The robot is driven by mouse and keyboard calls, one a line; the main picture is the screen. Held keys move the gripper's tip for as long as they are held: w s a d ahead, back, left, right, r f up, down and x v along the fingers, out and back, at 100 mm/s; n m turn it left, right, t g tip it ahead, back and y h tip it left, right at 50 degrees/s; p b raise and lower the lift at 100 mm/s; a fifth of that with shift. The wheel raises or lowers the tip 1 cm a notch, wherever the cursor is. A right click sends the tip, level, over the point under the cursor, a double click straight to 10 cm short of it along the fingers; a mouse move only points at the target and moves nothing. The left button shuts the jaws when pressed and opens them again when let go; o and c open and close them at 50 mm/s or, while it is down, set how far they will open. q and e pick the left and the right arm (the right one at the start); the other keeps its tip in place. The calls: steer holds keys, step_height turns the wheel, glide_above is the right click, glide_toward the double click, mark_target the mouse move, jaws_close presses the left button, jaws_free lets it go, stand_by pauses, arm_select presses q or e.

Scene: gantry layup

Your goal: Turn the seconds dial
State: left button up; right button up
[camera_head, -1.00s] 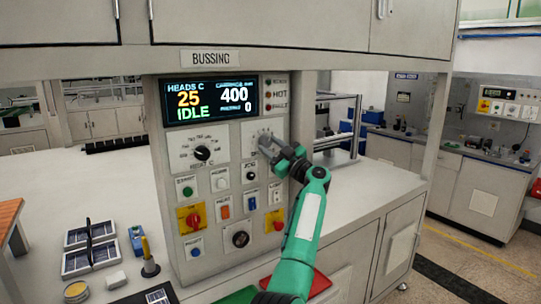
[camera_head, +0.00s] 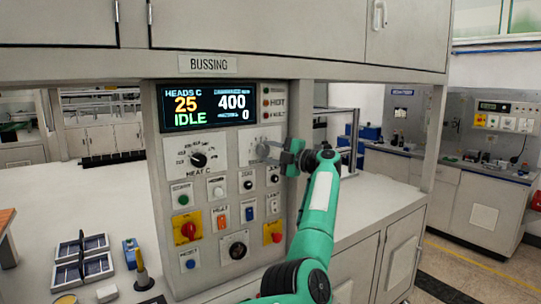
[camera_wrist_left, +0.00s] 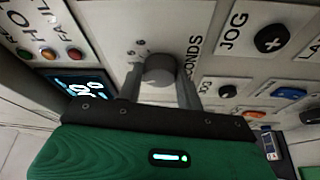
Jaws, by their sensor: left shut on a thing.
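The seconds dial (camera_head: 263,150) is a grey round knob on the upper right plate of the panel, largely covered by my gripper in the head view. In the left wrist view the dial (camera_wrist_left: 160,70) sits between the two fingers, beside the partly hidden lettering "ONDS". My left gripper (camera_head: 275,154) reaches it from the right, its fingers shut on the knob's sides; it also shows in the left wrist view (camera_wrist_left: 160,88). The dial's pointer mark cannot be made out. My right gripper is not in view.
The display (camera_head: 209,106) reads 25, 400, 0 and IDLE. The black heat dial (camera_head: 199,159) is to the left, and the JOG knob (camera_head: 275,176) is just below my gripper. More buttons and switches fill the panel. Small trays (camera_head: 82,262) lie on the counter at left.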

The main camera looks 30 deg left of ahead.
arm_select(q)
steer(key=shift+r+n+h, duration=0.1)
steer(key=shift+n+h, duration=0.3)
steer(key=shift+n, duration=0.5)
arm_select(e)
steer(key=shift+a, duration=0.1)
arm_select(q)
steer(key=o, duration=1)
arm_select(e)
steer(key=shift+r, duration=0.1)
arm_select(q)
steer(key=d+b, duration=0.3)
steer(key=d, duration=1)
steer(key=shift+d, duration=0.4)
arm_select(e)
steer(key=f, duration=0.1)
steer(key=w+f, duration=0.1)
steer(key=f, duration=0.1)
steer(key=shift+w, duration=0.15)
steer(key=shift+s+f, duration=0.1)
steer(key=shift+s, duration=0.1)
